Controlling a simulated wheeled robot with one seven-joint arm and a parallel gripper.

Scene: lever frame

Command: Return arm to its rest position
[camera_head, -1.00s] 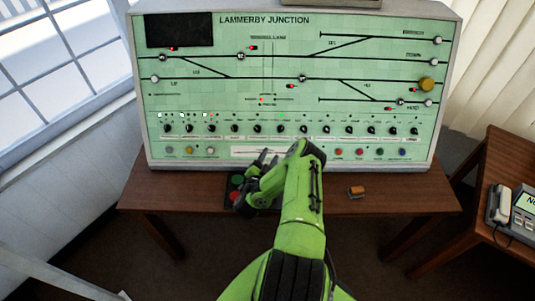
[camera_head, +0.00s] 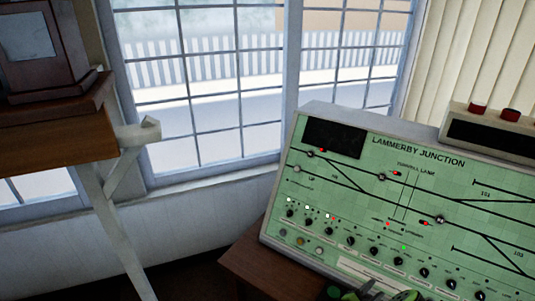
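My green arm (camera_head: 406,296) shows only as a sliver at the bottom edge, right of centre, below the front of the control panel. My gripper (camera_head: 366,291) is mostly cut off by the bottom edge there. I cannot tell whether it is open or shut, or whether it holds anything. The rest of the arm is out of view.
The green signal panel (camera_head: 345,215), labelled Lammerby Junction, stands on a brown desk (camera_head: 245,262) at the right. A box with red and dark knobs (camera_head: 495,130) sits on its top. At the left, a wooden shelf (camera_head: 60,140) holds a dark case (camera_head: 45,45). Windows (camera_head: 200,90) fill the back.

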